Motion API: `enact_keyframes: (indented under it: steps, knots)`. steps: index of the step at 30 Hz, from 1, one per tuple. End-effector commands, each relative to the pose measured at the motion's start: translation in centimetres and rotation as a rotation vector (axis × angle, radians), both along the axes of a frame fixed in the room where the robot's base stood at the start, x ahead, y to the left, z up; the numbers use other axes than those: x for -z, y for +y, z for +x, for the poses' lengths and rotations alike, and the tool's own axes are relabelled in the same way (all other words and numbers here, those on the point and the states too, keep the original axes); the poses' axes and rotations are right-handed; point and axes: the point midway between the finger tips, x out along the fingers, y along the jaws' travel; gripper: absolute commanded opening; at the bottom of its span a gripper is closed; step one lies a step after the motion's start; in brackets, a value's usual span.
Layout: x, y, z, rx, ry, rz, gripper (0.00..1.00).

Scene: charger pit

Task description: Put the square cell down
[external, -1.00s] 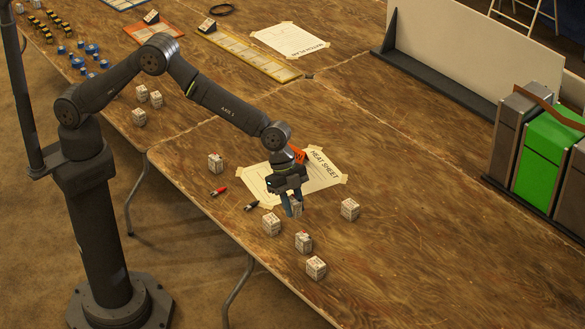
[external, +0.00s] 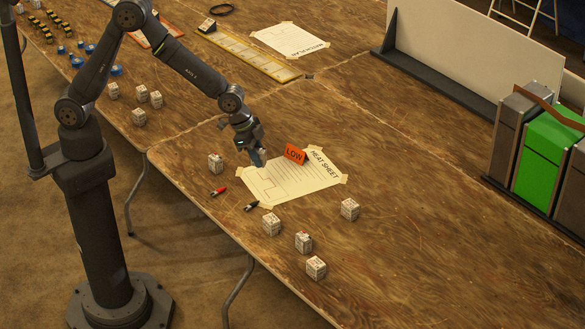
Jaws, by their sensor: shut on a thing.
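My gripper (external: 257,160) is over the upper left edge of the heat sheet (external: 300,185), pointing down. It is shut on the square cell, which is mostly hidden by the fingers. I cannot tell whether the cell touches the table. Another white cell (external: 215,163) stands to the left of the gripper. More loose white cells stand in front of the sheet: one at left (external: 271,224), one in the middle (external: 303,243), one nearest the front edge (external: 316,267) and one at right (external: 349,209).
An orange LOW sign (external: 294,153) stands at the sheet's far edge. A red clip (external: 218,191) and a black clip (external: 252,206) lie by its left side. Several cells (external: 139,116) stand at the far left. The table right of the sheet is clear.

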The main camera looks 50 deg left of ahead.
Motion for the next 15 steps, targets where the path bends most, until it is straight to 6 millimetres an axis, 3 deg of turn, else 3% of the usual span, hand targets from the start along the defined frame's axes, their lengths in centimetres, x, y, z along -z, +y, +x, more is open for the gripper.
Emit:
enact_keyframes:
  steps: [1,3,6,11,15]
  knots:
    - [-0.1,1.9,0.0,-0.045,-0.001,-0.003,0.01]
    - [-0.1,3.8,0.0,-0.095,-0.001,-0.008,0.01]
    - [-0.1,5.8,-0.2,-0.146,-0.001,-0.013,0.01]
    - [0.4,7.3,0.3,-0.182,0.000,-0.018,0.01]
    - [2.0,8.6,2.6,-0.188,0.001,-0.017,0.01]
